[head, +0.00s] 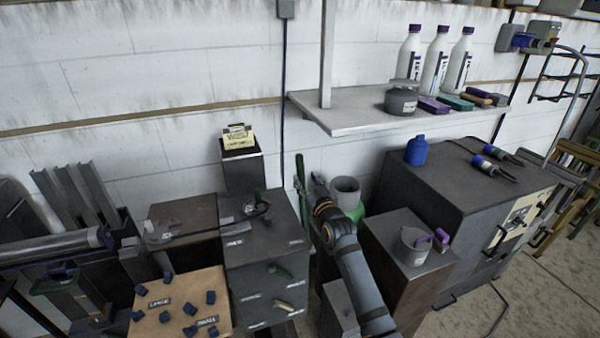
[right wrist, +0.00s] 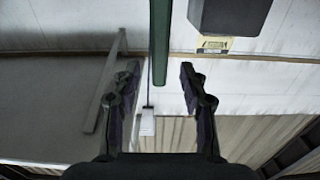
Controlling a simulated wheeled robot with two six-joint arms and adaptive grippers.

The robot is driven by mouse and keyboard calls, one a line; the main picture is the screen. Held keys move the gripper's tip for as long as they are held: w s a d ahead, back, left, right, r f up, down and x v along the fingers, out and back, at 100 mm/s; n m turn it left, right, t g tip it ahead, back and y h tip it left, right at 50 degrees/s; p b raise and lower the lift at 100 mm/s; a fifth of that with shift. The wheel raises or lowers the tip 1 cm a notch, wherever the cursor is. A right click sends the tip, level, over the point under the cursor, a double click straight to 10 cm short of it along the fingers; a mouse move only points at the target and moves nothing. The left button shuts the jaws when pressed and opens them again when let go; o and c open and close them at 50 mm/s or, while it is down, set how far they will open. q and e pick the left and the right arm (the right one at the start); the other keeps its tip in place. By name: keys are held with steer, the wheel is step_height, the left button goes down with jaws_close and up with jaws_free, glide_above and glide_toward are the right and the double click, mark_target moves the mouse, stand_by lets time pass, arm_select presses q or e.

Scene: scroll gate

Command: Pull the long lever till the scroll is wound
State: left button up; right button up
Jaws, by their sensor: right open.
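The long green lever (head: 300,172) stands nearly upright behind the dark cabinet. My right gripper (head: 304,187) is beside it, partly hidden by my own wrist. In the right wrist view, the lever (right wrist: 160,42) comes down from the top edge, and its end lies in line with the gap between the two open fingers of my right gripper (right wrist: 158,75). Neither finger visibly touches it. My left arm comes in at the left edge; its gripper (head: 150,232) is small and its jaws are unclear. I cannot make out a scroll.
A dark cabinet (head: 263,250) with handles stands left of my right arm. A dark post (head: 242,172) carries a yellow card (head: 237,138). A wall shelf (head: 345,115) with bottles hangs above. A grey pot (head: 345,192) and a large dark cabinet (head: 440,190) stand to the right.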

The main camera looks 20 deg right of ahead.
mark_target(302, 173)
steer(key=w, duration=0.5)
steer(key=shift+w, duration=0.4)
steer(key=shift+a, duration=0.1)
jaws_close()
